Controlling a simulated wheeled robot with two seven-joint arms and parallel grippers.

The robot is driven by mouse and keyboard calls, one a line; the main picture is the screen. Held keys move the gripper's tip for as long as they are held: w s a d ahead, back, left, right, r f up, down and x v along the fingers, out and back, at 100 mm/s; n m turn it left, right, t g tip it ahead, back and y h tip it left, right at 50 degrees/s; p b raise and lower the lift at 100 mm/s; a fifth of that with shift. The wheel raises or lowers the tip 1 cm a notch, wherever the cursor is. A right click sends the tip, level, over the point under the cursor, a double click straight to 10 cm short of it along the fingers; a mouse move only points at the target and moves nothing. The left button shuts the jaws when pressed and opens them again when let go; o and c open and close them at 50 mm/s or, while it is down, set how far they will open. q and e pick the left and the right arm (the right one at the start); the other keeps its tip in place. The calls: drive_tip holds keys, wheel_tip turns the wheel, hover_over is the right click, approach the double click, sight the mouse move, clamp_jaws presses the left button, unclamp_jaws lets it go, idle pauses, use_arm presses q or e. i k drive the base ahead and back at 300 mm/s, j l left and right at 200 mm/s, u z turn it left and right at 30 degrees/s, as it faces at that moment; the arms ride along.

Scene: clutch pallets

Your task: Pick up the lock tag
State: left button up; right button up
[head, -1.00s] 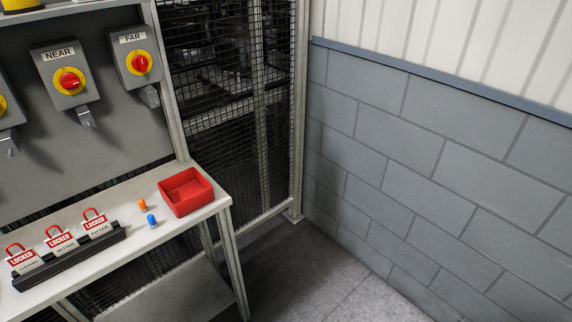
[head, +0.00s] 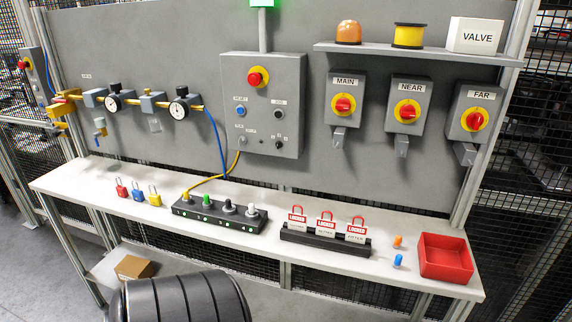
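Three lock tags stand upright in a black rack (head: 300,238) on the white bench. Each is white and red, reads LOCKED and has a red shackle loop on top: a left tag (head: 297,218), a middle tag (head: 326,225) and a right tag (head: 356,231). Their smaller lower lettering is hard to read. Neither of my grippers shows in the head view.
The bench (head: 150,213) also holds small padlocks (head: 138,194), a button block (head: 220,214), orange and blue plugs (head: 398,262) and a red tray (head: 446,258). MAIN (head: 345,98), NEAR (head: 408,104) and FAR (head: 474,111) switch boxes hang behind. A black ribbed shape (head: 180,298) covers the bottom edge.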

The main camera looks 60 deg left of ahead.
sight(297, 222)
drive_tip(key=u, duration=1.85)
